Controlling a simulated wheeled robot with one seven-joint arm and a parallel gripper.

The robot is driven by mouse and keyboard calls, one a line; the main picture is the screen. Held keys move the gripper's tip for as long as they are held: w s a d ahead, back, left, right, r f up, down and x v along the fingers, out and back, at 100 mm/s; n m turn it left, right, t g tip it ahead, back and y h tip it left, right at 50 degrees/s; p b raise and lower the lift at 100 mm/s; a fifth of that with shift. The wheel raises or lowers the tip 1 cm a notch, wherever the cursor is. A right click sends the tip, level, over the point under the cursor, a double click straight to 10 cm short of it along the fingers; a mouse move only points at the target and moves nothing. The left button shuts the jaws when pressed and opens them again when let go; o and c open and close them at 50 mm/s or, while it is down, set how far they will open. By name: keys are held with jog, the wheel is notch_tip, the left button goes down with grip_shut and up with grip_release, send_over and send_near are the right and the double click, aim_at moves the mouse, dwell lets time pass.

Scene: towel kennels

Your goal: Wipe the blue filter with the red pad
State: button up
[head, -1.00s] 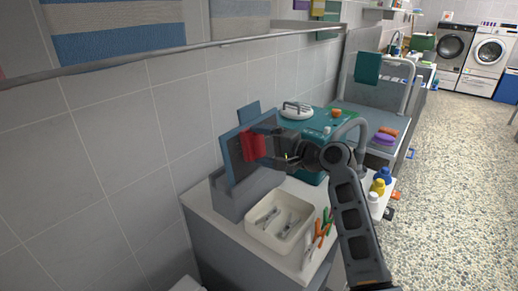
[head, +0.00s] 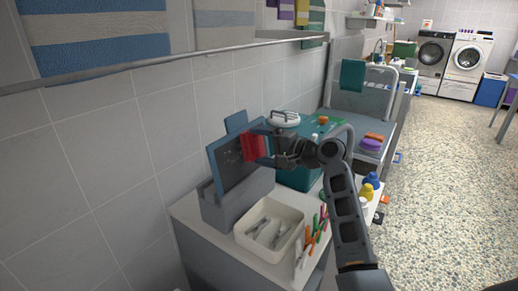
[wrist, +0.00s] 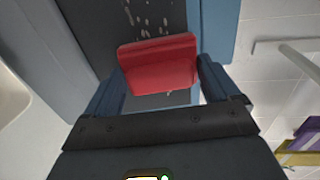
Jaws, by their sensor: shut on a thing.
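The blue filter (head: 228,168) is a blue-framed panel with a dark face, standing tilted in a grey slotted holder (head: 232,204) by the wall. Its dark face shows pale specks in the wrist view (wrist: 100,32). My gripper (head: 264,146) is shut on the red pad (head: 250,149), which sits between its blue fingers in the wrist view (wrist: 158,66). The pad is at the filter's face, toward its right part in the head view. I cannot tell whether it touches. The pad hides part of the face.
A cream tray (head: 243,240) with metal tools sits in front of the holder. Coloured-handled tools (head: 312,236) are beside it at the counter edge. A teal case (head: 296,177) stands behind, and bottles (head: 372,179) are to the right. A rail (head: 180,60) runs along the wall above.

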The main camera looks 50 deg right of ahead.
jog(key=d, duration=0.6)
jog(key=shift+d, duration=0.25)
dwell(0.3)
jog(key=shift+w+a+p, duration=0.1)
jog(key=shift+a+p, duration=1.55)
jog(key=shift+a, duration=2.15)
jog(key=shift+s+a+p, duration=0.15)
jog(key=shift+a+p, duration=0.55)
jog(key=shift+a, duration=0.8)
jog(key=shift+s+a+p, duration=0.15)
jog(key=shift+a+p, duration=0.5)
jog(key=shift+a, duration=0.8)
jog(key=shift+w+a+p, duration=0.1)
jog(key=shift+a+p, duration=0.55)
jog(key=shift+a, duration=1.05)
